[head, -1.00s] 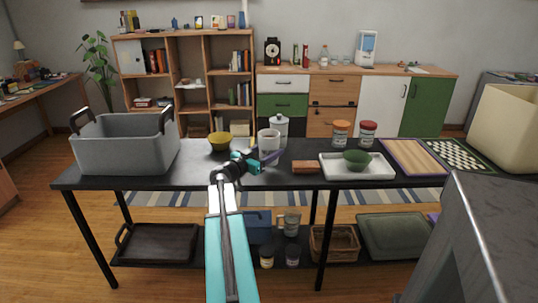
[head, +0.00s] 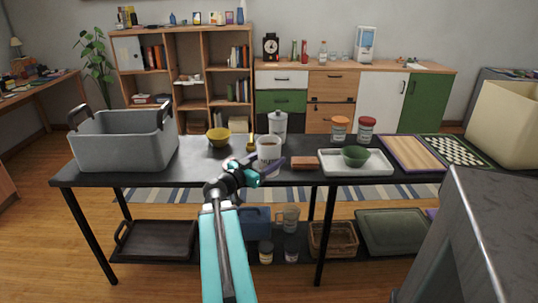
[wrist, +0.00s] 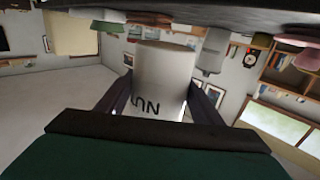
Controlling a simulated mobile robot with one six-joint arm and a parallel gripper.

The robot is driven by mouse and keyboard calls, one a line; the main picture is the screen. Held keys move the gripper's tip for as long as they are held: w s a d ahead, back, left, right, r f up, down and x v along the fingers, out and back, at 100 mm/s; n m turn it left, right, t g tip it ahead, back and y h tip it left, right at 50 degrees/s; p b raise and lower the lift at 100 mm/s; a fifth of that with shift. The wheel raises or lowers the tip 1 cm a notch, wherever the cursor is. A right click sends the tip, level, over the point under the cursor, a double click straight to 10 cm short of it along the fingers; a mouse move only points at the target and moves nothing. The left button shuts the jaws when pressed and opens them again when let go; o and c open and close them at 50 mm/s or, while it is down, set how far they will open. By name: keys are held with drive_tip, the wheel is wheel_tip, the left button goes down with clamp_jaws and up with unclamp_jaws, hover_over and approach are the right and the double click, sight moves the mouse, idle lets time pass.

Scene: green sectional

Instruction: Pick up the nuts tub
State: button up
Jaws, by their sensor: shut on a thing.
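The nuts tub (head: 268,146) is a white cylinder with dark lettering, part of which reads "NU" in the wrist view (wrist: 162,72). In the head view it is near the front middle of the black table (head: 210,170). My gripper (head: 268,167) is shut on the tub. In the wrist view the dark fingers (wrist: 160,97) lie on either side of it. The gripper hides part of the tub's lower side in the head view. I cannot tell surely whether its base touches the table.
A white canister (head: 278,124) stands behind the tub, with a yellow item (head: 251,143) beside it. A yellow bowl (head: 218,137) is to the left, beyond it a grey bin (head: 120,143). A brown block (head: 305,163) and white tray (head: 375,167) with a green bowl (head: 355,155) are to the right.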

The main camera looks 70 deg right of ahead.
sight(269, 162)
drive_tip(key=shift+s+a+r+p, duration=0.2)
drive_tip(key=shift+a+p, duration=0.3)
drive_tip(key=shift+p, duration=0.95)
drive_tip(key=shift+s+a+r+p, duration=0.2)
drive_tip(key=shift+a+p, duration=0.25)
drive_tip(key=shift+p, duration=0.95)
drive_tip(key=shift+a+p, duration=0.1)
drive_tip(key=shift+p, duration=0.8)
drive_tip(key=p, duration=0.4)
drive_tip(key=a+p, duration=0.1)
drive_tip(key=p, duration=0.3)
drive_tip(key=shift+s+a, duration=0.2)
drive_tip(key=shift+s, duration=0.1)
drive_tip(key=shift+s+a+f+p, duration=0.1)
drive_tip(key=shift+s+a+p, duration=0.3)
drive_tip(key=shift+p, duration=1.75)
drive_tip(key=shift+w+a, duration=0.2)
drive_tip(key=shift+w, duration=0.05)
